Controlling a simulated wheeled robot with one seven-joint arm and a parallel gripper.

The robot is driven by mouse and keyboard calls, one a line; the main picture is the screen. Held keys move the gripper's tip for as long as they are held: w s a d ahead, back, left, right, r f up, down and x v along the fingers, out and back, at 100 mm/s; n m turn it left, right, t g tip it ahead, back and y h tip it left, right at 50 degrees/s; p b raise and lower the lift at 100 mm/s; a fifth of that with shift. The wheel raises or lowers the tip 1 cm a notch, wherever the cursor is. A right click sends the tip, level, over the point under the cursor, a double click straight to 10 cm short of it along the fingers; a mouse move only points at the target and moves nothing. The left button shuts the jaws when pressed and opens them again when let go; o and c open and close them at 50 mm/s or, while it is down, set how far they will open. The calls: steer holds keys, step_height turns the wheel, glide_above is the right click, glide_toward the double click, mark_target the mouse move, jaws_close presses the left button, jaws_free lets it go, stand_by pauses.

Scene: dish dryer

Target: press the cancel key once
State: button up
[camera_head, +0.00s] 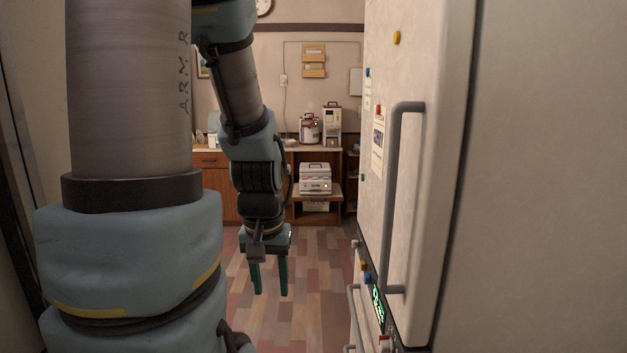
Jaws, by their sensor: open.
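My gripper (270,292) hangs from my arm left of the picture's middle, its two teal fingers pointing down, apart and empty. It is over the floor and touches nothing that I can see. A small white appliance (315,180) with a dark handle on top sits on the low shelf at the back, well beyond my gripper. It may be the dish dryer, but I cannot tell. Its front has tiny marks, too small to read. I cannot make out a cancel key anywhere.
A tall cream fridge (420,30) with a long grey handle (390,200) fills the right side. A green-lit display (378,304) shows low beside it. A rice-cooker-like pot (310,128) and a white machine (332,122) stand on the back counter. The tiled floor (320,270) between is clear.

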jaws_close()
stand_by(1.5)
